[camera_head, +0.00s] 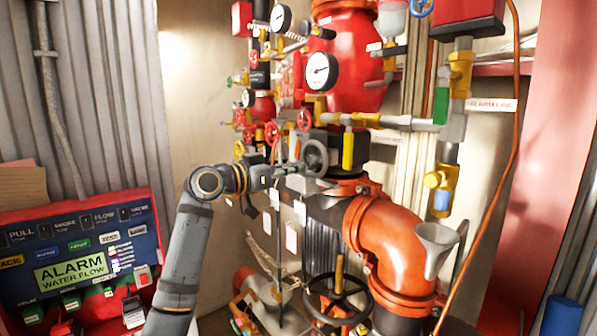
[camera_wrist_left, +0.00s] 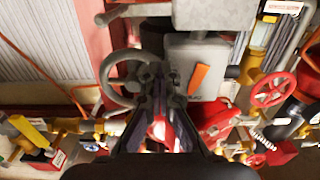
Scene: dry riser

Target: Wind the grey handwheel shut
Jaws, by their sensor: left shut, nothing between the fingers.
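The grey handwheel (camera_head: 325,158) is a small ring with a hub in the middle of the head view, beside a dark grey box on the pipework. It also shows in the wrist view (camera_wrist_left: 104,76), left of the fingertips, with its right side partly hidden by them. My left gripper (camera_head: 284,171) is close to the wheel's left side. In the wrist view its fingers (camera_wrist_left: 163,75) are shut and empty, overlapping the wheel's right edge in the picture. I cannot tell whether they touch it. My right gripper is not in view.
A larger dark handwheel (camera_head: 338,298) is lower down. Small red handwheels (camera_head: 305,119) sit close above my gripper. An orange elbow pipe (camera_head: 392,245) and a grey funnel (camera_head: 434,245) are to the right. A red alarm panel (camera_head: 75,250) stands at left.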

